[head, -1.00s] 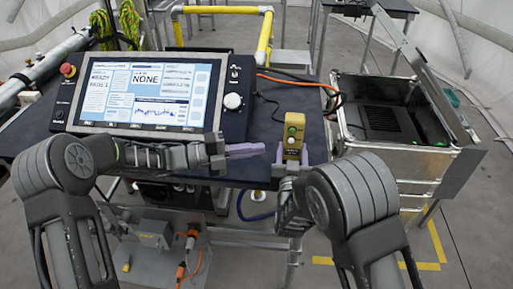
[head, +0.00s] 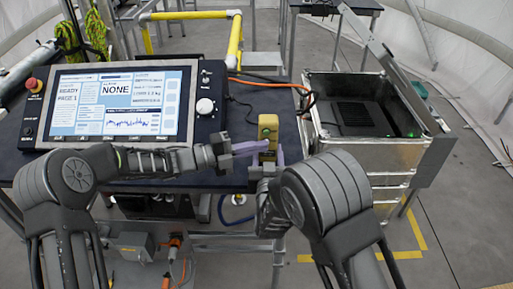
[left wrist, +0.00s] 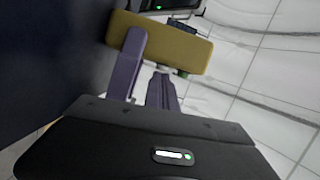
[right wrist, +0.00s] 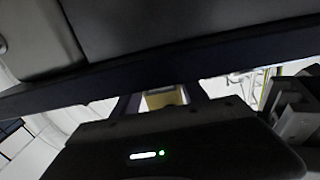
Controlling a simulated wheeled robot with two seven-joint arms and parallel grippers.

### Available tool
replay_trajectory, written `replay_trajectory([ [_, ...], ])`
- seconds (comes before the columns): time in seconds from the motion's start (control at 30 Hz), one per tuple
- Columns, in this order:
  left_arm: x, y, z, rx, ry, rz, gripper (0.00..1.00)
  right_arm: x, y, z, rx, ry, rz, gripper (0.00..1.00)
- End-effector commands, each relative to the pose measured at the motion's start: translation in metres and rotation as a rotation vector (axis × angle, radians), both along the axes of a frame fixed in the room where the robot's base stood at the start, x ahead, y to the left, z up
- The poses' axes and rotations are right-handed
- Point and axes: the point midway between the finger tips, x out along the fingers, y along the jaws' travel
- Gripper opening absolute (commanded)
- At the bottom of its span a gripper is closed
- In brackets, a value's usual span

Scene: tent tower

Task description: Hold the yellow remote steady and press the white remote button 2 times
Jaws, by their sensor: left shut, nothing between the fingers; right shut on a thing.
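The yellow remote (head: 268,122) stands upright over the near edge of the dark table in the head view. My right gripper (head: 267,159) is shut on its lower part, and the remote also shows between the fingers in the right wrist view (right wrist: 163,98). My left gripper (head: 258,147) is shut and empty, pointing right, its purple tips over the lower front of the remote. I cannot tell whether they touch it. The white button is hidden behind these tips. In the left wrist view, the remote (left wrist: 180,44) lies just beyond the fingers, a dark greenish button (left wrist: 181,72) on its side.
A control console (head: 120,104) with a lit screen and a white knob fills the table's left side. An open metal case (head: 390,152) stands to the right. An orange cable (head: 262,84) runs along the back. Yellow pipes (head: 236,45) stand behind the table.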

Motion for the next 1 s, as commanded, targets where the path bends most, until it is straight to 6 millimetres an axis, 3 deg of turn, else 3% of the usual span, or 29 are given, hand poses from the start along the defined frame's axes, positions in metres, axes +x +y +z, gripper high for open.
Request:
replay_trajectory([
  [0.17,0.015,0.001,-0.002,0.002,-0.001,0.002,0.0,-0.002,-0.001,-0.006,-0.003,0.014,-0.001,0.0],
  [0.57,0.016,0.007,-0.004,0.006,0.003,0.011,0.0,-0.003,0.001,-0.006,-0.002,0.014,0.004,0.0],
  [0.77,0.009,0.028,-0.002,0.006,0.001,0.012,0.0,-0.002,0.001,-0.006,-0.002,0.014,0.002,0.0],
  [1.0,-0.008,0.066,0.001,0.0,-0.001,0.003,0.0,-0.002,0.0,-0.006,-0.003,0.014,0.002,0.0],
])
